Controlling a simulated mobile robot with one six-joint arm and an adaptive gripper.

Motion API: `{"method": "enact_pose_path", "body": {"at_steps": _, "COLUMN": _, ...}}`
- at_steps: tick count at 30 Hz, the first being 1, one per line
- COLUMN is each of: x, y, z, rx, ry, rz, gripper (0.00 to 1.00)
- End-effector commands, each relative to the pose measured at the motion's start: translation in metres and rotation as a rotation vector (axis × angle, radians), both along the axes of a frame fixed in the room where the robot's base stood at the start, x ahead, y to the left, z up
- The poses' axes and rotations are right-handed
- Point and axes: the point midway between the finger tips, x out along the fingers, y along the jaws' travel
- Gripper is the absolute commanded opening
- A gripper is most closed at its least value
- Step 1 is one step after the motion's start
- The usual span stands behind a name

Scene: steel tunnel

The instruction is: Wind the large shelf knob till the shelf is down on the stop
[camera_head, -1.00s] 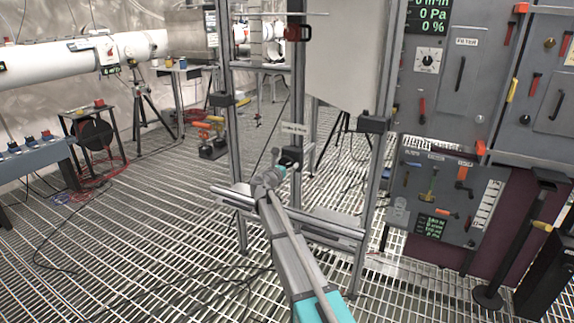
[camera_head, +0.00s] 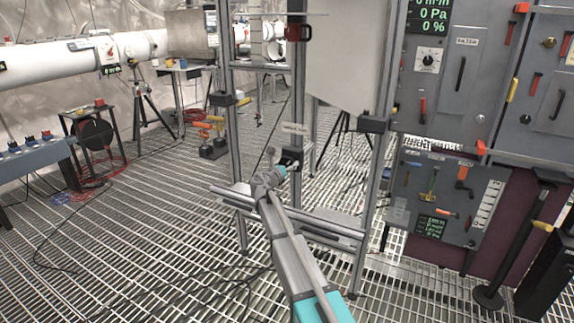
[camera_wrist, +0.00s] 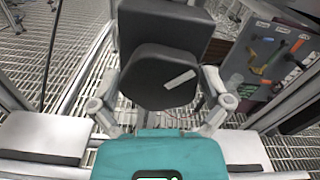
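The large black knob (camera_wrist: 160,78), with a white mark on its face, fills the middle of the wrist view. It sits in front of a black block (camera_wrist: 182,22). In the head view the knob area is small and partly hidden behind my gripper (camera_head: 282,163), below a white label (camera_head: 294,128). My gripper (camera_wrist: 160,95) has one finger on each side of the knob, and narrow gaps seem to show between fingers and knob. Pale flat plates, possibly the shelf (camera_wrist: 42,135), lie low on both sides. I cannot make out the stop.
Metal frame posts (camera_head: 235,150) stand around my gripper, with a horizontal rail (camera_head: 320,228) below. A grey panel (camera_head: 440,195) with several tools and a display stands at right. A black stand (camera_head: 488,295) is at front right. Grating floor (camera_head: 150,260) is open at left.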

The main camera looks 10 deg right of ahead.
Motion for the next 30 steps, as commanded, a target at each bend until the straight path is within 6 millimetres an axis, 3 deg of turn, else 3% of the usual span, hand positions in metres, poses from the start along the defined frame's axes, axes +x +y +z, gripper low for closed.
{"method": "enact_pose_path", "body": {"at_steps": 16, "x": -0.009, "y": 0.006, "z": 0.0, "rx": 0.0, "ry": -0.001, "rz": 0.001, "gripper": 1.0}}
{"method": "enact_pose_path", "body": {"at_steps": 30, "x": -0.064, "y": 0.045, "z": 0.0, "rx": 0.0, "ry": 0.0, "rz": 0.002, "gripper": 1.0}}
